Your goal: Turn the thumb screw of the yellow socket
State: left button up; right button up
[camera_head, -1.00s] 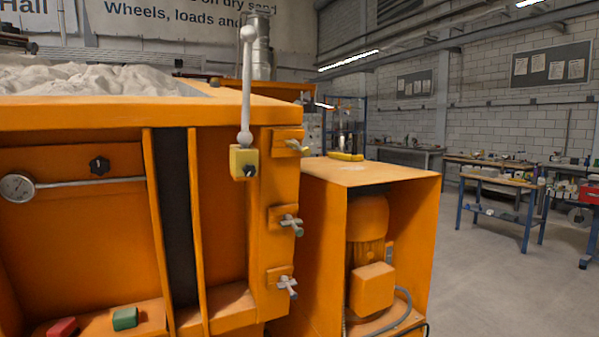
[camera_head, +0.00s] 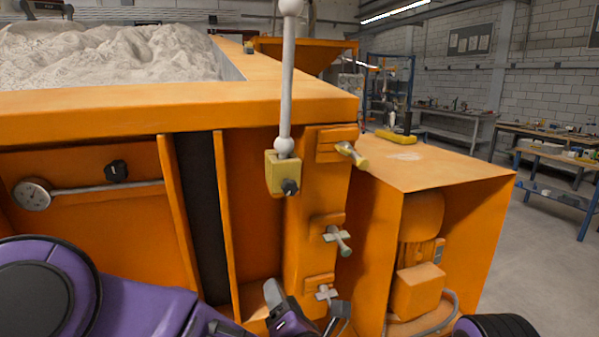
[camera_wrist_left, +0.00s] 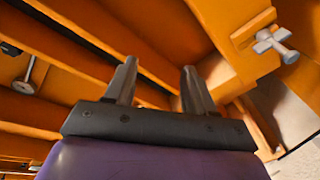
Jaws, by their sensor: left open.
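The yellow socket (camera_head: 275,176) is a small block on the front right of the orange sandbed. A pale lever (camera_head: 287,85) with ball ends stands upright at it. The dark thumb screw (camera_head: 290,187) sits on the socket's lower front face. My left gripper (camera_head: 308,305) is low in the head view, below and slightly right of the socket, with its fingers apart and apart from the screw. In the left wrist view the two fingers (camera_wrist_left: 160,68) are spread with nothing between them. The socket cannot be made out there. My right gripper is not seen.
T-handled clamps (camera_head: 337,238) stick out from the bed's right edge, close to my left gripper; one shows in the wrist view (camera_wrist_left: 272,43). An orange motor housing (camera_head: 455,185) stands at right.

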pick_arm(q)
jog(key=s+d+r+n+y+p, duration=0.1)
jog(key=d+r+n, duration=0.15)
jog(key=r, duration=0.35)
jog(key=s+d+r+n, duration=0.1)
jog(key=s+r+n, duration=0.15)
jog(key=r, duration=0.35)
jog(key=n+y+p, duration=0.1)
jog(key=n+p, duration=0.1)
jog(key=n, duration=0.5)
send_near(291, 191)
jog(key=p+x, duration=0.2)
jog(key=x, duration=0.1)
jog(key=p+x, duration=0.2)
jog(key=x, duration=0.2)
jog(key=shift+w+r+p, duration=0.1)
jog(key=shift+r+p, duration=0.15)
jog(key=shift+p, duration=0.1)
jog(key=shift+w+a, duration=0.15)
jog(key=shift+w, duration=0.1)
jog(key=shift+w+f, duration=0.2)
jog(key=shift+w, duration=0.05)
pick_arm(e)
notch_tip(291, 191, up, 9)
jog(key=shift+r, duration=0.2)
pick_arm(q)
jog(key=shift+a, duration=0.1)
jog(key=c, duration=1)
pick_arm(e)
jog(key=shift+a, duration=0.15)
